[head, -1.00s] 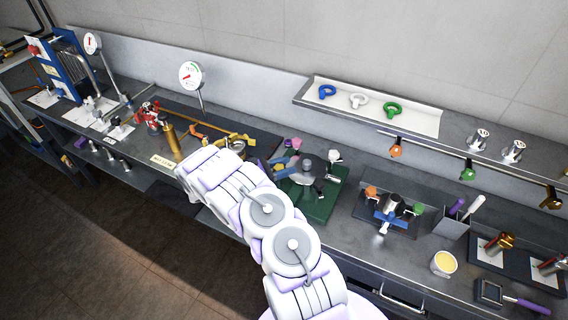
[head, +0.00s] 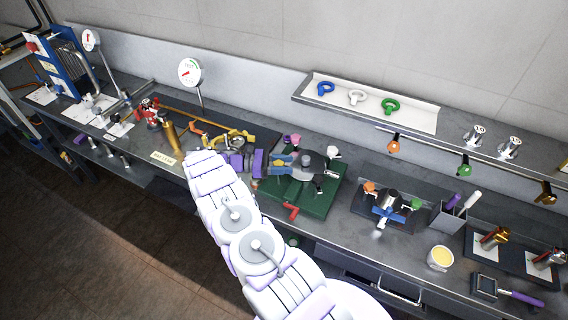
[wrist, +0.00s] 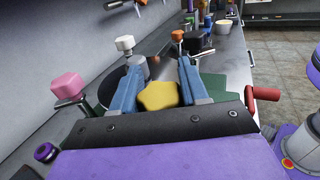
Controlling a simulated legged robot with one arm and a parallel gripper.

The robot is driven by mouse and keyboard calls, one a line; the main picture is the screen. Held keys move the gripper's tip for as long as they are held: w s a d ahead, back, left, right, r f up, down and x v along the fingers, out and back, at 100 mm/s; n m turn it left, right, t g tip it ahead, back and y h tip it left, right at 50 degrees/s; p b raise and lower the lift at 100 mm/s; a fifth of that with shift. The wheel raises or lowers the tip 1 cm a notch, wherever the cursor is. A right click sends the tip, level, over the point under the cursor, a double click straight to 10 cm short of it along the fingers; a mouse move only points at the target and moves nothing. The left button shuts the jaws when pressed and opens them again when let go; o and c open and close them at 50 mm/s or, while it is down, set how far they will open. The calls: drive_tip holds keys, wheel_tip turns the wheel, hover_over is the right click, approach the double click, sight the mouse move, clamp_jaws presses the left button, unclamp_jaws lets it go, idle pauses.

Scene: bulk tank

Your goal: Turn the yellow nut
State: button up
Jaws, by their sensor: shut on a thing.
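The yellow nut (wrist: 158,96) is a rounded, lobed knob between the two blue fingers in the wrist view. My gripper (wrist: 158,84) is shut on it, one finger on each side. In the head view my gripper (head: 285,163) reaches in from the left, level with the round grey lid (head: 309,166) of a fixture on a green base (head: 320,203). The nut is mostly hidden by the fingers there. A pink knob (head: 294,139), a white knob (head: 333,152) and a red handle (head: 291,211) stand around the lid.
A small fixture with orange and green knobs (head: 388,203) stands to the right, with a yellow-filled cup (head: 440,258) beyond it. A wall shelf (head: 372,104) holds blue, white and green eye-shaped pieces. Brass parts (head: 228,139) and a dial gauge (head: 190,72) are on the left.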

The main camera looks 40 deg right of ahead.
drive_tip(key=shift+w+r+m+y, duration=0.1)
drive_tip(key=shift+w+m+y, duration=0.05)
drive_tip(key=shift+m+y, duration=0.2)
idle(0.5)
drive_tip(key=o, duration=1)
drive_tip(key=shift+g, duration=0.3)
drive_tip(key=shift+c, duration=0.2)
wheel_tip(320, 180, up, 4)
drive_tip(key=shift+a+f+p, duration=0.1)
drive_tip(key=shift+f+p, duration=0.05)
drive_tip(key=shift+p, duration=0.3)
drive_tip(key=s+a+r, duration=0.1)
drive_tip(key=s+a, duration=0.7)
drive_tip(key=s, duration=0.5)
drive_tip(key=shift+s+a+p, duration=0.25)
drive_tip(key=shift+a+p, duration=0.05)
drive_tip(key=shift+p, duration=0.15)
